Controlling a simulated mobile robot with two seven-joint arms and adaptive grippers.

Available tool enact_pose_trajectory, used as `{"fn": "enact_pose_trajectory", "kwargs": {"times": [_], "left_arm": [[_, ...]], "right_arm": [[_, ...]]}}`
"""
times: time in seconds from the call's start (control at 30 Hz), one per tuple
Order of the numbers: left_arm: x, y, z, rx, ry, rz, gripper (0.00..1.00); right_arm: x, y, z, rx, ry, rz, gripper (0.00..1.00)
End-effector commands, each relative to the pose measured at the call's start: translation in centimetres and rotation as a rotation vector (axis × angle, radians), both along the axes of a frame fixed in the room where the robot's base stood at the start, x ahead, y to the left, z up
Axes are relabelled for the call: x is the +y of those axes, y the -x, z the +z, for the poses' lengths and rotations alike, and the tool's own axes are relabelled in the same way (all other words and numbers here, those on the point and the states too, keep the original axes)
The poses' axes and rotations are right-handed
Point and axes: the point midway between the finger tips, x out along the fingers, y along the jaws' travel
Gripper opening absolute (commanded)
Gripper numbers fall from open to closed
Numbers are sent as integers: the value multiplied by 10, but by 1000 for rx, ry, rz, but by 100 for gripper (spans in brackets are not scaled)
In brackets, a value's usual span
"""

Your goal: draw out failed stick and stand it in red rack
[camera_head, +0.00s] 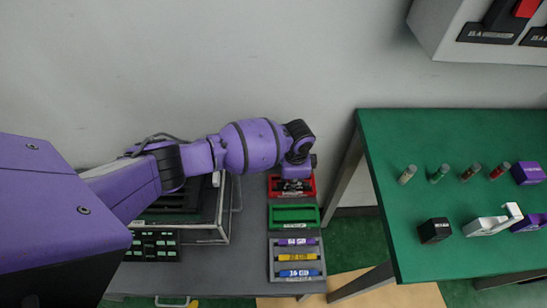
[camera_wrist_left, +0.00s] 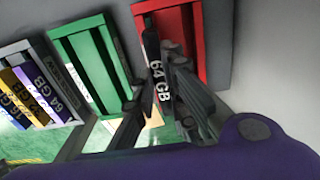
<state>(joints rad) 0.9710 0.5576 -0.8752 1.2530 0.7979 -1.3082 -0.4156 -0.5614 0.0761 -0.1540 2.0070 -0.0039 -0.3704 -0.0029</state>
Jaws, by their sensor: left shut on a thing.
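My left gripper (camera_head: 298,172) reaches over the red rack (camera_head: 274,192) at the back of the bench's right end. In the left wrist view the gripper (camera_wrist_left: 160,108) is shut on a dark stick (camera_wrist_left: 157,72) with white "64 GB" lettering. The stick overlaps the left part of the red rack (camera_wrist_left: 192,45) in that view; I cannot tell whether it is seated in it or held just above. The fingers hide part of the stick and rack. My right gripper is in neither view.
A green rack (camera_head: 294,222), seemingly empty, lies beside the red one. A grey rack (camera_head: 272,262) holds purple, yellow and blue sticks. An open metal-framed unit (camera_head: 222,228) stands left. A separate green table (camera_head: 430,150) on the right bears vials and small fixtures.

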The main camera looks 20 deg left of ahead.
Motion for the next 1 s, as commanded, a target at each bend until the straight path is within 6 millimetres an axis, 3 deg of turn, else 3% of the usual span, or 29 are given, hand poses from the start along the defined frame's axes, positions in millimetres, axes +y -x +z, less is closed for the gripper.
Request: {"fn": "enact_pose_trajectory", "kwargs": {"times": [0.6, 0.63, 0.8, 1.0], "left_arm": [[-1, -3, -13, -4, 0, -1, 0], [-1, -3, -13, -4, 0, -1, 13], [-1, -4, -12, -5, 0, -1, 34], [-1, -4, -12, -5, 0, -1, 34]], "right_arm": [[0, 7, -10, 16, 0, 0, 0], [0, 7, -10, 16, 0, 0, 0], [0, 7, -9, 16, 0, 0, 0], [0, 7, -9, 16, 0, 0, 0]]}}
